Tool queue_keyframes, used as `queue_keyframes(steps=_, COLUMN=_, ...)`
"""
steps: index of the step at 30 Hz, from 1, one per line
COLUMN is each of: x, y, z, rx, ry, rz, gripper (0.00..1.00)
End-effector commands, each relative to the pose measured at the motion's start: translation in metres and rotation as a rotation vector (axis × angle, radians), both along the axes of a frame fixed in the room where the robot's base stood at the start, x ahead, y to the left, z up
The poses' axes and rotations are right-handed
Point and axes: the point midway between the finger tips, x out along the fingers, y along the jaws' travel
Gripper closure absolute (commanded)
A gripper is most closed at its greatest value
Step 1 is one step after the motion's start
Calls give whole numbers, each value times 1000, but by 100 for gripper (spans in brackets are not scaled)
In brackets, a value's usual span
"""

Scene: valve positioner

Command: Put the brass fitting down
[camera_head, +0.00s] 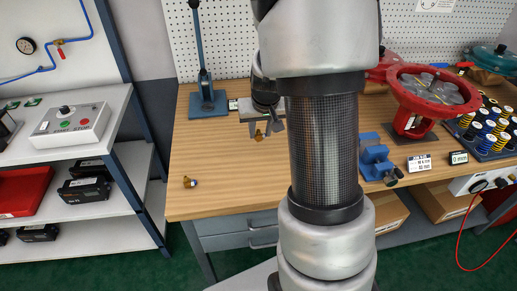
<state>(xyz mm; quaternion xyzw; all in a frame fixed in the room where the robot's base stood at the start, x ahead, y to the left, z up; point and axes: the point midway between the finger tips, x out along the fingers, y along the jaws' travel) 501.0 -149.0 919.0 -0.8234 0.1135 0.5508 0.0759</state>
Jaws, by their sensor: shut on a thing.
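My gripper (259,128) hangs over the wooden workbench (225,190), left of my arm. It is shut on a small brass fitting (259,137), whose gold-coloured lower end shows below the fingers. The upper part of the fitting is hidden by the fingers. I cannot tell whether it touches the bench top. A second small brass piece (190,182) with a pale bluish end lies on the bench near its left front edge, apart from my gripper.
The bench left of my gripper is mostly clear. My arm hides the middle.

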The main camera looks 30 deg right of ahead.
Motion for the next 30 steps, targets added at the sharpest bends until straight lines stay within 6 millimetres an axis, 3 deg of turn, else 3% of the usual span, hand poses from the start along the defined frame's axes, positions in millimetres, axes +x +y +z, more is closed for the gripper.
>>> queue_keyframes(steps=1, x=-1, y=0, z=-11, rx=1, ry=3, rz=-2, gripper=93)
queue_keyframes(steps=8, x=0, y=0, z=-29, rx=0, ry=0, rz=0, gripper=93)
queue_keyframes(steps=14, x=0, y=0, z=-57, rx=1, ry=2, rz=0, gripper=93)
queue_keyframes(steps=26, x=0, y=0, z=-62, rx=-1, ry=-2, rz=0, gripper=93)
queue_keyframes(steps=27, x=0, y=0, z=-60, rx=-1, ry=-1, rz=1, gripper=64)
queue_keyframes(steps=30, x=0, y=0, z=-60, rx=0, ry=-1, rz=0, gripper=52)
